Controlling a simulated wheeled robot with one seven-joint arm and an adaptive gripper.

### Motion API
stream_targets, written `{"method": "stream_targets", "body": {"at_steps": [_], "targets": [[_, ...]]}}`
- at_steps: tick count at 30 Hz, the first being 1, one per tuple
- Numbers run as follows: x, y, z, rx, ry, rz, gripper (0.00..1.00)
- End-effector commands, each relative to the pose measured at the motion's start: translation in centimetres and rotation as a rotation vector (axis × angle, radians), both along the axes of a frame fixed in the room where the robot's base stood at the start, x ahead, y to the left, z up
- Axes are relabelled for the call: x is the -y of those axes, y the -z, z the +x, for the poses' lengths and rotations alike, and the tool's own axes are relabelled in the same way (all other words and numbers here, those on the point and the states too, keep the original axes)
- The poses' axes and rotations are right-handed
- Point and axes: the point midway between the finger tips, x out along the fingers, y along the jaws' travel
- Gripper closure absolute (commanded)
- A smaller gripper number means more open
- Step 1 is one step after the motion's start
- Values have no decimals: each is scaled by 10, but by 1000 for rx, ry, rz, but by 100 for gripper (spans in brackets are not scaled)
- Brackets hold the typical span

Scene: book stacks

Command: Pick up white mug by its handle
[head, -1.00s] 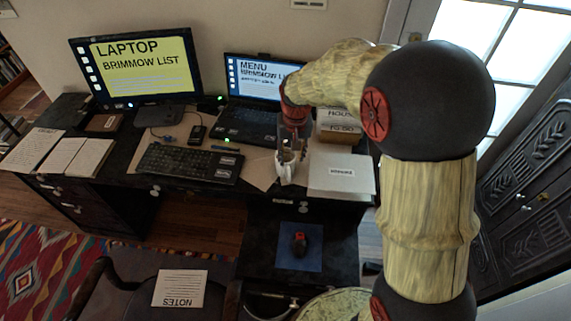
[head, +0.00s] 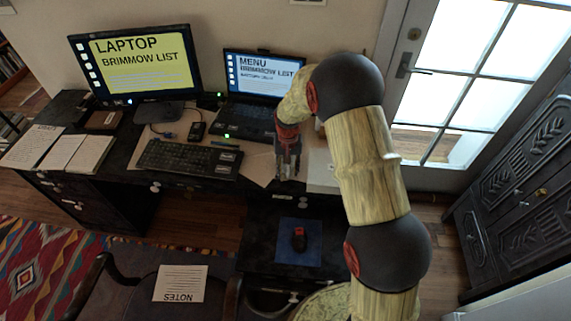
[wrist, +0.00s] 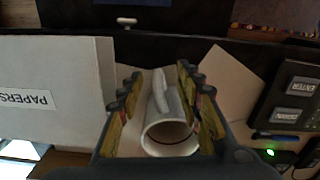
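The white mug (wrist: 165,138) shows in the wrist view with its round rim toward the camera. Its handle (wrist: 161,92) points up in the picture, away from the camera. My gripper (wrist: 160,84) has its two fingers apart, one on each side of the handle, with visible gaps. In the head view my gripper (head: 288,170) is low over the front of the desk, in front of the laptop. It hides most or all of the mug there.
A white stack labelled PAPERS (wrist: 45,85) lies close left of my gripper in the wrist view. A black keyboard (head: 187,158), a phone (head: 193,131) and an open laptop (head: 248,122) are on the desk (head: 125,150). A large monitor (head: 135,65) stands at the back left.

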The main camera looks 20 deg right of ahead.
Motion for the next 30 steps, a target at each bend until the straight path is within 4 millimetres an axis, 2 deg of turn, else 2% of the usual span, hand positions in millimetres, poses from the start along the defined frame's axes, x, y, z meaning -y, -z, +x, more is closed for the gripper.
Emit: {"method": "stream_targets", "body": {"at_steps": [1, 6, 13, 30], "targets": [[1, 12, -1, -3, 0, 0, 65], [1, 32, 0, -2, 0, 0, 65], [1, 32, 0, 0, 0, 0, 65], [1, 32, 0, -1, 0, 0, 96]]}}
